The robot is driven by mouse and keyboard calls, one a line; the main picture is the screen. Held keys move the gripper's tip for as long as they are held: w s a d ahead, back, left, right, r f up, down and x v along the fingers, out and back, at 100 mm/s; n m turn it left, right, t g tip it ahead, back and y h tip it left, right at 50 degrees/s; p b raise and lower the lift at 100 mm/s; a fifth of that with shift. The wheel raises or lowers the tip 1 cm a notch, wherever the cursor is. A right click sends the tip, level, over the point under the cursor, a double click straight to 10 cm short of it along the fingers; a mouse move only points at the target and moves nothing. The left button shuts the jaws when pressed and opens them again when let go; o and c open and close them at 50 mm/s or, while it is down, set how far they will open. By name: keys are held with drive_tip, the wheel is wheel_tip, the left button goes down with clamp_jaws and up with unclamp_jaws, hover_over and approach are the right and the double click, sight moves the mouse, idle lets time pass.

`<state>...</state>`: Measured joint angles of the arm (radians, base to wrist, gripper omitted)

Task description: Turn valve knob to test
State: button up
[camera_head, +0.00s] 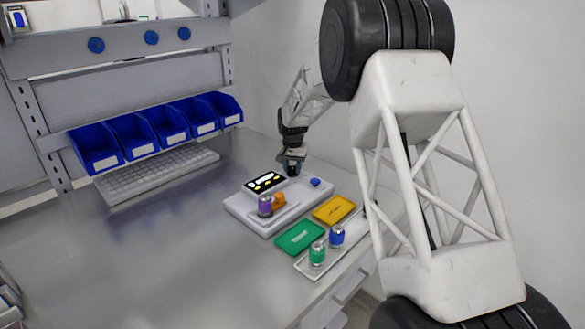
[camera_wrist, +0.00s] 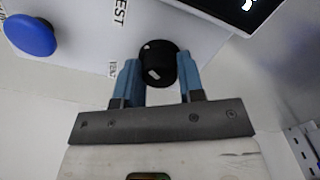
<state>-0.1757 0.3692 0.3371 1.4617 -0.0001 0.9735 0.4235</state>
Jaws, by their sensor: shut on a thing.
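My gripper (camera_wrist: 160,82) is shut on a black round valve knob (camera_wrist: 158,60), with one blue finger on each side of it in the wrist view. The knob carries white marks, one near its top and one near its lower left. The label ending in "EST" (camera_wrist: 120,12) and the label "VENT" (camera_wrist: 112,68) are printed on the white panel beside the knob. In the head view my gripper (camera_head: 293,168) is at the back of the white test device (camera_head: 250,213), and the knob is mostly hidden there. A blue button (camera_wrist: 30,35) sits left of the knob.
The device has a lit display (camera_head: 264,183) and holds a purple-banded part (camera_head: 265,205) and an orange piece (camera_head: 279,198). Green (camera_head: 300,237) and yellow (camera_head: 334,210) trays lie in front, near green (camera_head: 317,253) and blue (camera_head: 337,236) canisters. Blue bins (camera_head: 133,136) and a keyboard (camera_head: 157,175) are left.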

sight(293, 167)
drive_tip(key=shift+m, duration=1.3)
drive_tip(key=o, duration=0.9)
drive_tip(key=shift+r, duration=3.9)
